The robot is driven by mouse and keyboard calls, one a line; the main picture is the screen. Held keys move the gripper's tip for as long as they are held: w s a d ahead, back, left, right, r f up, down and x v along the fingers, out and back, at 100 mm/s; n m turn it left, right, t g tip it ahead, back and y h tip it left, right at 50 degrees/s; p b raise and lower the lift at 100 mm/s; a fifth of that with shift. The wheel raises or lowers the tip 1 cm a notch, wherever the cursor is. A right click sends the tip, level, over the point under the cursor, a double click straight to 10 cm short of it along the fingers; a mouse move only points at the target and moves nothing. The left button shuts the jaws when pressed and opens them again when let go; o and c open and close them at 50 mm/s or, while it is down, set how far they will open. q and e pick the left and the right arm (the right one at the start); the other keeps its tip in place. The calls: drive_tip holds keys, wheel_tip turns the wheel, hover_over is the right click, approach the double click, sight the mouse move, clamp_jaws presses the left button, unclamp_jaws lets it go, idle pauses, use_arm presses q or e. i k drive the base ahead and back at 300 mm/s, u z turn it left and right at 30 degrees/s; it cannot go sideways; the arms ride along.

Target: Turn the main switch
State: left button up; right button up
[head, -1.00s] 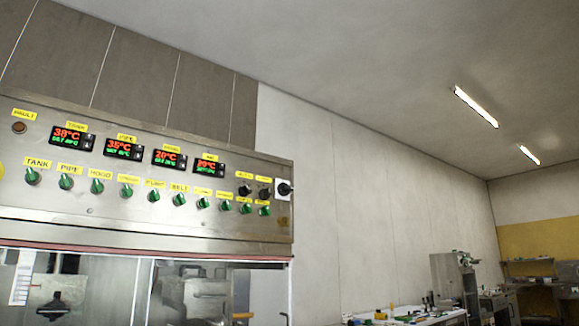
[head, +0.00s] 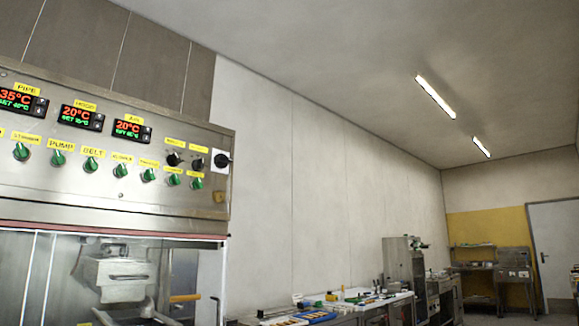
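The main switch (head: 221,160) looks to be the black rotary knob on a white plate at the right end of the steel control panel (head: 110,190). Its exact setting is too small to tell. To its left are two black knobs (head: 174,159) under yellow labels. Several green knobs (head: 91,165) run along the panel below temperature displays (head: 82,117). Neither of my grippers is in view.
Below the panel is a clear-fronted enclosure (head: 60,275) with machine parts inside. A counter (head: 330,312) with trays and small items runs along the wall to the right. A steel machine (head: 402,262) and a grey door (head: 552,250) stand farther back.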

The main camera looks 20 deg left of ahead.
sight(221, 160)
drive_tip(key=z, duration=0.05)
drive_tip(key=i, duration=0.95)
drive_tip(key=u, duration=0.4)
